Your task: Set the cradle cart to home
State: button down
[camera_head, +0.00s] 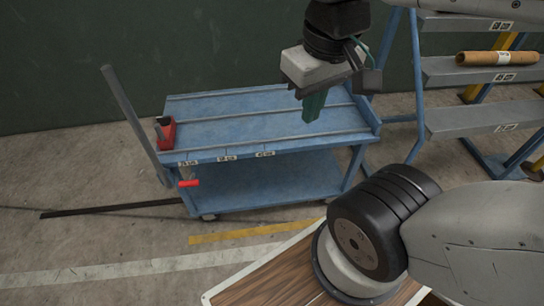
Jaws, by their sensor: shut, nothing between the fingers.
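A blue two-level cart (256,189) stands on the concrete floor by the dark green wall, with rails across its top and small labels along its front edge. A red clamp-like piece (166,133) sits at the left end of the top. A red handle (189,183) sticks out below the left front corner. A grey bar (136,123) stands tilted at the cart's left end. My gripper (314,106) points down in front of or above the right part of the cart top. It is shut and empty; I cannot tell its exact height above the cart.
A stepped rack with labelled grey shelves (470,122) stands at the right, a brown roll (497,58) on one shelf. A dark strip (110,209) lies on the floor at left. Yellow (240,233) and white (130,271) floor lines run in front of the cart. The left floor is mostly clear.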

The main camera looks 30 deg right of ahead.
aim_at(246, 148)
jog(key=k, duration=0.55)
jog(key=u, duration=0.5)
jog(key=i, duration=0.95)
jog(key=u, duration=0.45)
